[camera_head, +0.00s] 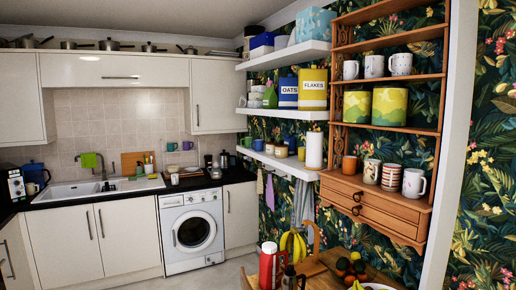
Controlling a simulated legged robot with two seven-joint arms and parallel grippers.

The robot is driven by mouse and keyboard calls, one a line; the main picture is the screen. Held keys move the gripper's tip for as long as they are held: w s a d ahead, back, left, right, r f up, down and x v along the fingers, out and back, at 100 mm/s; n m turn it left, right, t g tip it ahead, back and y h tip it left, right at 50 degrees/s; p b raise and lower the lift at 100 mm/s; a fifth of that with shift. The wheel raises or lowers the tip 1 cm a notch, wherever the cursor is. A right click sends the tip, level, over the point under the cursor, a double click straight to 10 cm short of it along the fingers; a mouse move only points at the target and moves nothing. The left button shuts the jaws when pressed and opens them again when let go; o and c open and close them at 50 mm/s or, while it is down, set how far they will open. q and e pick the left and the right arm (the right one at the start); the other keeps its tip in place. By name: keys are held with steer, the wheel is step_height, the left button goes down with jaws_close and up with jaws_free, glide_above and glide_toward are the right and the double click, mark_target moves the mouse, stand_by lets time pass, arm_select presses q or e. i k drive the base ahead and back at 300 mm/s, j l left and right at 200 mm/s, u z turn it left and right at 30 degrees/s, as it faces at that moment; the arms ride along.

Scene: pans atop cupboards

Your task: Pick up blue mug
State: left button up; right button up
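A small blue mug (259,145) stands on the lower white wall shelf (280,163), right of a green mug (247,142). A purple-blue mug (188,145) shows against the tiled wall above the counter, right of another green mug (172,147). These mugs are small in the picture, and their exact shades are hard to tell. Neither of my grippers shows in the head view.
A wooden table (325,267) at the bottom holds a red flask (268,264), bananas (293,244) and fruit. A wooden wall cabinet (376,208) holds several other mugs. A washing machine (192,229) stands under the counter. Some floor (210,277) shows before it.

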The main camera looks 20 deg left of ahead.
mark_target(259, 144)
steer(key=i+j+u, duration=0.35)
steer(key=j, duration=0.25)
steer(key=i+j+u, duration=0.35)
steer(key=j, duration=0.15)
steer(key=i+j+u, duration=0.5)
steer(key=i+j, duration=0.15)
steer(key=i, duration=0.5)
steer(key=i+j+u, duration=0.1)
steer(key=i, duration=0.65)
steer(key=i+j+u, duration=0.1)
steer(key=i, duration=0.65)
steer(key=i+l+z, duration=0.1)
steer(key=i+z, duration=0.3)
steer(key=i+j+z, duration=0.1)
steer(key=i+z, duration=0.3)
steer(key=i, duration=0.15)
steer(key=i+j+z, duration=0.2)
steer(key=i+z, duration=0.25)
steer(key=i+j+z, duration=0.4)
steer(key=i+l, duration=0.05)
steer(key=i, duration=0.05)
